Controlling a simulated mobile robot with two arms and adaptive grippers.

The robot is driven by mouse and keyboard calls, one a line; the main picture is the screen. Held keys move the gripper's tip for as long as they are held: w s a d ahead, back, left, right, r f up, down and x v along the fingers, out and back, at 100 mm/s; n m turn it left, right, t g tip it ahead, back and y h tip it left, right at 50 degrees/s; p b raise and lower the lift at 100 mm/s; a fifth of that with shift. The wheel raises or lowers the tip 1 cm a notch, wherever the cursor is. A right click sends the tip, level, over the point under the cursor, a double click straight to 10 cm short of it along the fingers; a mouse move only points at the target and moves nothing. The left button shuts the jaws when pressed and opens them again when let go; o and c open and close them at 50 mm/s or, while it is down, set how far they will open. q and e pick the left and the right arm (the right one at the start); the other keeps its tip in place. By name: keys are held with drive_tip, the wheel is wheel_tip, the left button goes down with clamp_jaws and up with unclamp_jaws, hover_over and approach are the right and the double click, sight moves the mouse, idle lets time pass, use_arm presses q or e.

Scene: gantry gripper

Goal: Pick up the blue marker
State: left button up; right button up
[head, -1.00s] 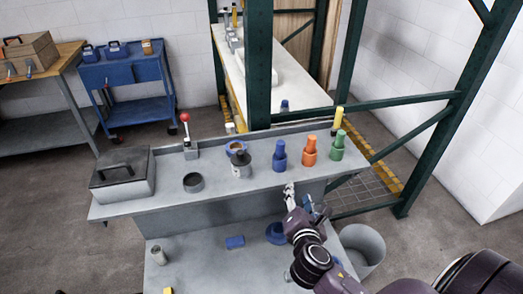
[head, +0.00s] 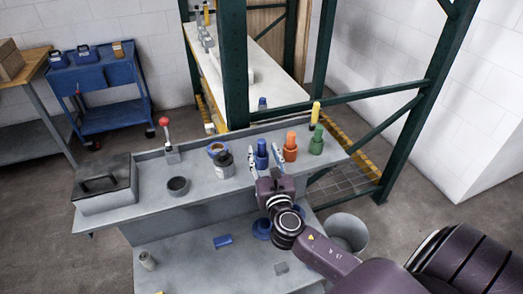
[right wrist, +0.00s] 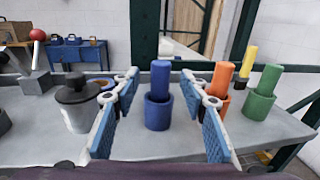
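The blue marker (head: 262,147) stands upright in a blue cup (head: 262,162) on the upper shelf of the grey bench. My right gripper (head: 264,158) is open, its fingertips to the left and right of the marker and cup in the head view. In the right wrist view the marker (right wrist: 160,78) and its cup (right wrist: 158,113) show centred between the two spread fingers; I cannot tell how far past the tips they stand. Nothing is held. My left gripper is not in view.
An orange marker (head: 291,141) and a green marker (head: 316,134) stand in cups just right of it. A grey lidded jar (head: 224,166) stands on the left. A dark ring (head: 178,186) and a grey box (head: 104,184) are further left. Green frame posts rise behind.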

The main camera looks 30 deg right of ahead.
sight(262, 147)
drive_tip(key=shift+w+d+r+p, duration=0.2)
drive_tip(key=shift+w+d, duration=0.1)
drive_tip(key=shift+w, duration=0.35)
drive_tip(key=shift+w+d+r+p, duration=0.2)
drive_tip(key=shift+w+d, duration=0.1)
drive_tip(key=shift+w, duration=0.3)
drive_tip(key=shift+w+d+f, duration=0.15)
drive_tip(key=shift+w+f, duration=0.05)
drive_tip(key=shift+w, duration=0.35)
clamp_jaws()
